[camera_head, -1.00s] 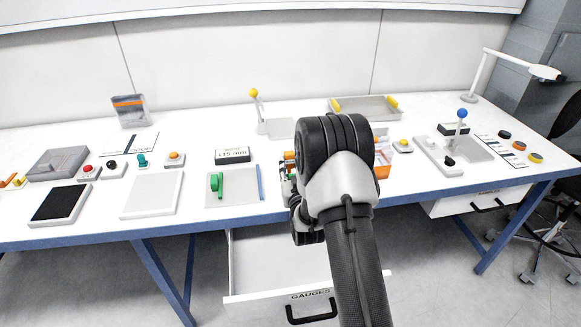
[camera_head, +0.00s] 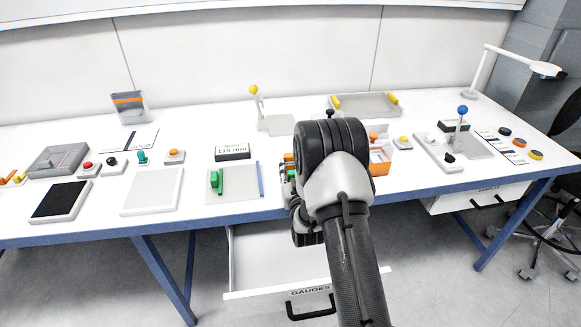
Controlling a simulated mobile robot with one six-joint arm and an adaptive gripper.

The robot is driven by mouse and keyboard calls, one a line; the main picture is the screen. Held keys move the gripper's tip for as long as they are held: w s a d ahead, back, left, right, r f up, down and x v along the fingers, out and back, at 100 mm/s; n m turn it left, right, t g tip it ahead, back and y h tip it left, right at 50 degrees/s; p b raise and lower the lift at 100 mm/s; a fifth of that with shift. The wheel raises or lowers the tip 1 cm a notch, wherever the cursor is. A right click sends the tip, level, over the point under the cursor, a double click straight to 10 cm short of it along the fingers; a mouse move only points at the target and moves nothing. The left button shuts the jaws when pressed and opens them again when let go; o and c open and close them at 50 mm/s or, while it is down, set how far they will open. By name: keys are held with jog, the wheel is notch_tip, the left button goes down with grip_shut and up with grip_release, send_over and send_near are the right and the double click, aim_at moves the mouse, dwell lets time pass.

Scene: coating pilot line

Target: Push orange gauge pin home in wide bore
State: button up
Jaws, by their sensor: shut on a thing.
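My gripper (camera_head: 286,175) is at the front edge of the bench, mostly hidden behind my own arm. Only a small part of it shows left of the arm. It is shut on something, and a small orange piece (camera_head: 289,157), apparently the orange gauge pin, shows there. A bit of green (camera_head: 291,173) shows just below it. My arm hides the wide bore and whatever holds it, so I cannot tell how deep the pin sits or whether it is upright.
A grey plate (camera_head: 237,185) with a green part (camera_head: 216,182) lies to the left, beside a "115 mm" display (camera_head: 233,152). The gauges drawer (camera_head: 262,293) stands open below the bench edge.

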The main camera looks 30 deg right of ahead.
jog(key=shift+f, duration=0.65)
jog(key=o, duration=1.1)
jog(key=shift+o, duration=0.2)
jog(key=v, duration=1.2)
jog(key=shift+r, duration=0.1)
